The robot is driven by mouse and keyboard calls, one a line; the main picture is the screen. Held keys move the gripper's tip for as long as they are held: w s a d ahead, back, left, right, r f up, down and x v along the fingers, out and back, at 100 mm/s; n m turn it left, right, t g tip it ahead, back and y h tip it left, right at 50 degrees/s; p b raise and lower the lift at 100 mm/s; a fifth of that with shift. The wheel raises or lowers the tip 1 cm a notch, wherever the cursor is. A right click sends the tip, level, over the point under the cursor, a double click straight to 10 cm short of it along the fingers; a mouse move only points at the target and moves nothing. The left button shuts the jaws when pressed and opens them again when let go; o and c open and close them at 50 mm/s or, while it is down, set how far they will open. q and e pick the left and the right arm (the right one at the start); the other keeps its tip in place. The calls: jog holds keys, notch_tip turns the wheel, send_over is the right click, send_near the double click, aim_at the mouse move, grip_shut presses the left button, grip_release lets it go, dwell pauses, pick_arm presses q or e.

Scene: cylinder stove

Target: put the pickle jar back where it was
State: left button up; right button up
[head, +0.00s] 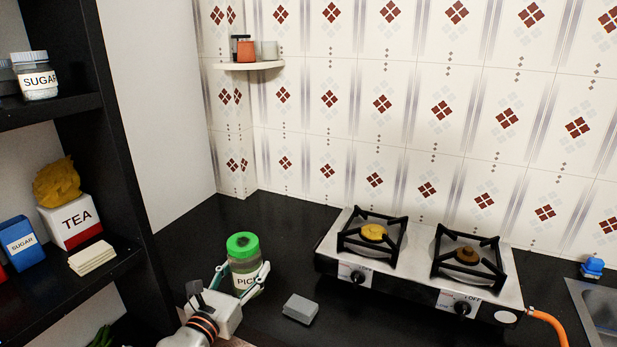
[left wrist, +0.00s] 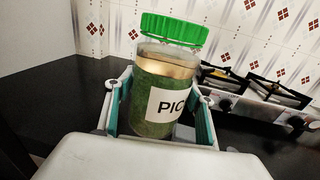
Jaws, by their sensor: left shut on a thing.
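The pickle jar (head: 244,262) has a green lid, green contents and a white label reading "PIC". It stands upright at the left part of the black counter. It also shows large in the left wrist view (left wrist: 150,103). My left gripper (head: 241,277) is shut on the jar, one finger on each side of its body. In the left wrist view the gripper (left wrist: 160,115) has its teal finger pads along the jar's sides. I cannot tell whether the jar's base touches the counter. My right gripper is not in view.
A grey block (head: 300,308) lies on the counter right of the jar. A two-burner stove (head: 418,262) stands further right, with a sink (head: 600,308) beyond. A dark shelf unit (head: 100,130) on the left holds a sugar jar (head: 37,80) and a tea box (head: 72,220). Counter behind the jar is clear.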

pick_arm(q)
jog(key=shift+n+y, duration=0.6)
jog(key=shift+y, duration=0.1)
jog(key=s, duration=0.6)
jog(key=s+a, duration=0.1)
jog(key=s, duration=0.2)
jog(key=shift+s+r, duration=0.1)
jog(key=shift+s, duration=0.15)
jog(key=n+y, duration=0.1)
jog(key=y, duration=0.2)
send_near(240, 279)
jog(key=s+a, duration=0.1)
jog(key=s+a+r, duration=0.2)
jog(key=a, duration=0.1)
jog(key=shift+s+a, duration=0.1)
jog(key=shift+s, duration=0.1)
